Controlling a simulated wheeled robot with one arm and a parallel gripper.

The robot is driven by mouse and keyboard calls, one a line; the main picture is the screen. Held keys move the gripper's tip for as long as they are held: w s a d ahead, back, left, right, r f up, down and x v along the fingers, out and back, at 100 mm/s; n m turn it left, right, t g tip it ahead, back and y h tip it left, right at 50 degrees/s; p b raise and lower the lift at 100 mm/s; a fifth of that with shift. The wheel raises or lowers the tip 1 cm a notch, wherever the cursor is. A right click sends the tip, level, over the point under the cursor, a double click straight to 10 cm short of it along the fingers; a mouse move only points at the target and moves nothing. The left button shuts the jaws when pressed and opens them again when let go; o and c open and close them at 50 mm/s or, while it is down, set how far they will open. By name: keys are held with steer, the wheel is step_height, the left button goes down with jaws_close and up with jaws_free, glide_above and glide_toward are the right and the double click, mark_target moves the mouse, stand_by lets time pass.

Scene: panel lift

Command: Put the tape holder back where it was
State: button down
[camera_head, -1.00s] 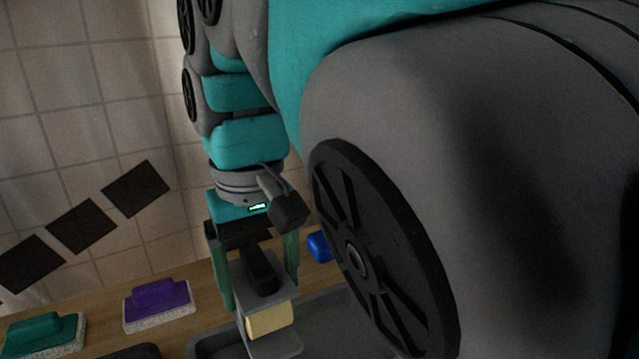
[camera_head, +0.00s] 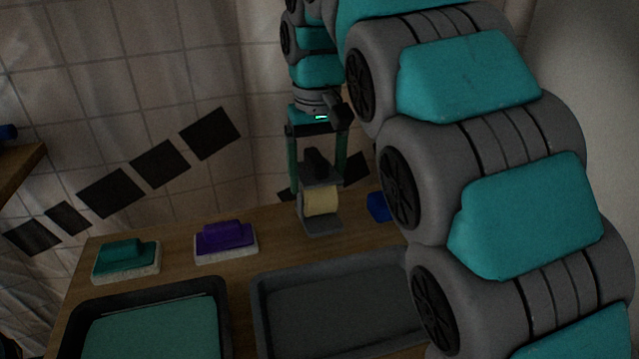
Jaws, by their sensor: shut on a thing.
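The tape holder (camera_head: 308,214) is a grey bracket with a black grip on top and a pale yellow tape roll (camera_head: 323,201) in it. My gripper (camera_head: 317,165) points down with its green fingers on either side of the black grip, shut on the tape holder. The holder is upright over the back part of the wooden table, behind the grey tray. I cannot tell whether its base touches the table.
A purple pad (camera_head: 225,239) and a teal pad (camera_head: 127,259) sit on the wooden table (camera_head: 243,271) to the left. In front are a tray with teal content (camera_head: 150,333) and an empty grey tray (camera_head: 263,318). A blue object (camera_head: 378,207) is right of the holder. My arm hides the table's right side.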

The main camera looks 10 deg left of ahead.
mark_target(318, 189)
steer(key=shift+w, duration=0.2)
steer(key=shift+f, duration=1.75)
jaws_free()
steer(key=shift+r, duration=0.1)
